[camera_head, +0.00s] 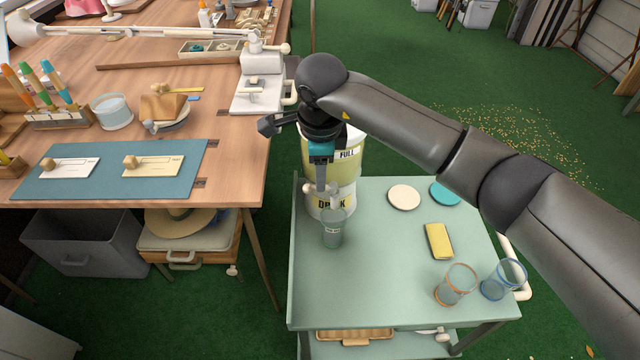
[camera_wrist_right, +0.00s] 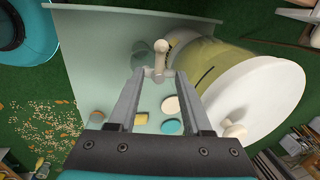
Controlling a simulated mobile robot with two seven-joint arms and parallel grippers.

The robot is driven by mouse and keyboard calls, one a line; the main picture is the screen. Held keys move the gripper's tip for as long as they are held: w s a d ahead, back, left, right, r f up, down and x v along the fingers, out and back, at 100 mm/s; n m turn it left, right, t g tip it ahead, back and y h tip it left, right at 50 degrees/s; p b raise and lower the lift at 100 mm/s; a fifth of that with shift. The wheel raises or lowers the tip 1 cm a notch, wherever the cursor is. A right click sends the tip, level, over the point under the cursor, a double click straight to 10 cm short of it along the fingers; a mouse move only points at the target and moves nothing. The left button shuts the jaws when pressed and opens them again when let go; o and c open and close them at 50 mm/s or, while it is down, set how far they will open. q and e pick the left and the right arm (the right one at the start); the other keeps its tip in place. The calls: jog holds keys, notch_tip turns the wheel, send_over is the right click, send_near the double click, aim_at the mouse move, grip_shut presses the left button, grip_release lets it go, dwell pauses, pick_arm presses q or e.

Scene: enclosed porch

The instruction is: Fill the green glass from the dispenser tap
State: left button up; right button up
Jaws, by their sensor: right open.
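The drink dispenser (camera_head: 347,160) is a pale yellow drum with a white base on the green cart, partly hidden by my right arm. Its white tap (camera_head: 318,190) sticks out at the front; it also shows in the wrist view (camera_wrist_right: 159,73). The green glass (camera_head: 332,233) stands upright on the cart below the tap. In the wrist view the glass (camera_wrist_right: 140,50) is partly in shadow. My right gripper (camera_head: 321,176) is open, pointing down at the tap, with the tap between its fingertips in the wrist view (camera_wrist_right: 157,82); contact cannot be told. My left gripper is not in view.
The cart top (camera_head: 380,290) also carries an orange-rimmed glass (camera_head: 456,285), a blue-rimmed glass (camera_head: 503,280), a yellow sponge (camera_head: 439,241), a cream coaster (camera_head: 404,197) and a teal coaster (camera_head: 445,193). A cluttered wooden workbench (camera_head: 225,180) stands to the left. The cart's front middle is clear.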

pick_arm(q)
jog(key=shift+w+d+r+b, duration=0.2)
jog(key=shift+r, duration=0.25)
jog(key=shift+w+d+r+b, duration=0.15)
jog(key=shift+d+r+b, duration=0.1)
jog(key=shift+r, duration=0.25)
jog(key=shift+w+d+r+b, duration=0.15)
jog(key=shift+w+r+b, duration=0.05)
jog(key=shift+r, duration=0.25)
pick_arm(e)
jog(key=shift+w+f, duration=0.25)
jog(key=shift+f, duration=0.8)
jog(key=shift+w+f, duration=0.2)
jog(key=shift+f, duration=0.85)
grip_shut()
